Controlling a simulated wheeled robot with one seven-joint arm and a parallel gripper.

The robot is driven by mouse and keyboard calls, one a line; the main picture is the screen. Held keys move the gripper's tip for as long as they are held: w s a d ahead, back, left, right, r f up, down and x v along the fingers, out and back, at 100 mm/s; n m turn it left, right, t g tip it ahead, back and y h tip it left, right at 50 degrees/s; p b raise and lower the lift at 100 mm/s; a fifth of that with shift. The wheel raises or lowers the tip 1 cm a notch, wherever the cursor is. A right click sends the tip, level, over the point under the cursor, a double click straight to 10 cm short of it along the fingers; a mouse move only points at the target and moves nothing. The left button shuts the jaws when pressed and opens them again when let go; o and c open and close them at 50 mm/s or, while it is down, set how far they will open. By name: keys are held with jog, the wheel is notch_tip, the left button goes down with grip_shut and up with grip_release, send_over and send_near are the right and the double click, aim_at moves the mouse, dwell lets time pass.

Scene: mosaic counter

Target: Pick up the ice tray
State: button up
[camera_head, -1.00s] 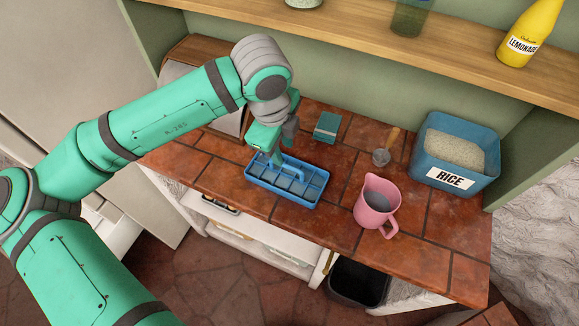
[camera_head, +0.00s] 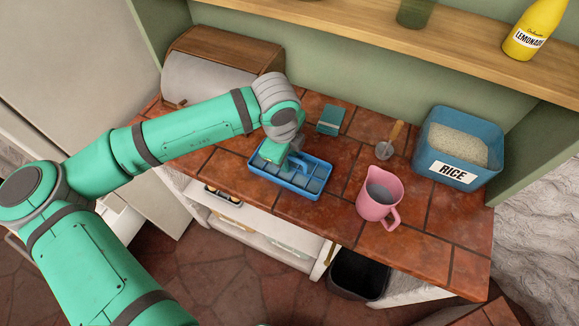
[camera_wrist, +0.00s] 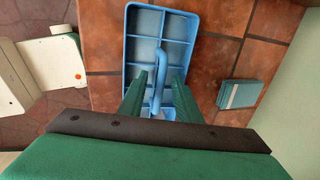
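The blue ice tray (camera_head: 286,184) lies on the tiled counter, with a grid of compartments and a raised handle. In the wrist view the tray (camera_wrist: 178,27) fills the upper middle, and its handle (camera_wrist: 157,66) stands between my two green fingers. My gripper (camera_wrist: 158,80) is open, with a gap on each side of the handle. In the head view my gripper (camera_head: 289,160) is low over the tray, and my wrist hides part of the tray's far side.
A pink jug (camera_head: 379,194) stands to the right of the tray. A small teal box (camera_head: 331,120), a scoop (camera_head: 385,150) and a blue rice bin (camera_head: 458,147) are behind and right. A bread box (camera_head: 215,75) stands at the back left. A shelf (camera_head: 400,45) runs above.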

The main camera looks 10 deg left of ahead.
grip_shut()
dwell(1.4)
